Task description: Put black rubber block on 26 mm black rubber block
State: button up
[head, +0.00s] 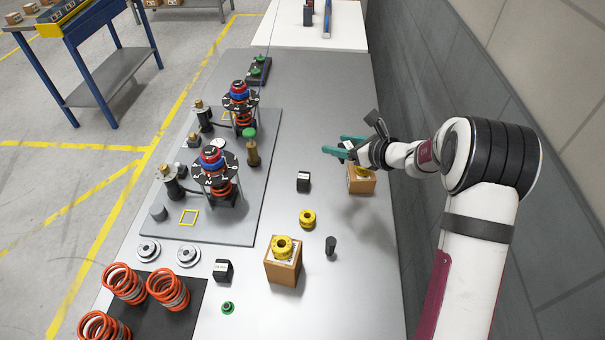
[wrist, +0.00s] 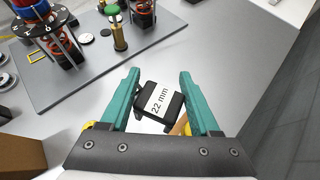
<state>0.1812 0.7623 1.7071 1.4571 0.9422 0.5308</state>
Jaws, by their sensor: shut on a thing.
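My gripper (head: 345,150) has teal fingers and is raised over the right part of the grey table. In the wrist view my gripper (wrist: 160,85) is shut on a black rubber block (wrist: 160,103) whose white label reads "22 mm". In the head view the fingers mostly hide this block. Another black block with a white label (head: 303,181) stands on the table left of and nearer than my gripper. A further labelled black block (head: 222,271) stands near the front left. I cannot read either label, so I cannot tell which is the 26 mm block.
A wooden box (head: 362,186) with a yellow part stands just below my gripper. A second wooden box (head: 283,272) carries a yellow ring. A loose yellow ring (head: 307,218) and a dark peg (head: 331,246) stand nearby. The fixture plate (head: 240,215) with spring towers lies left.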

jog(key=w+a+f, duration=0.1)
jog(key=a+f, duration=0.1)
jog(key=a, duration=0.1)
jog(key=a+f, duration=0.2)
jog(key=a, duration=0.2)
jog(key=w+a+f, duration=0.1)
jog(key=a+f, duration=0.1)
jog(key=a, duration=0.1)
jog(key=shift+w+a+f, duration=0.2)
jog(key=shift+w+f, duration=0.1)
jog(key=shift+w, duration=0.05)
jog(key=shift+a+f, duration=0.2)
jog(key=shift+f, duration=2)
jog(key=o, duration=1.4)
jog(key=shift+c, duration=0.2)
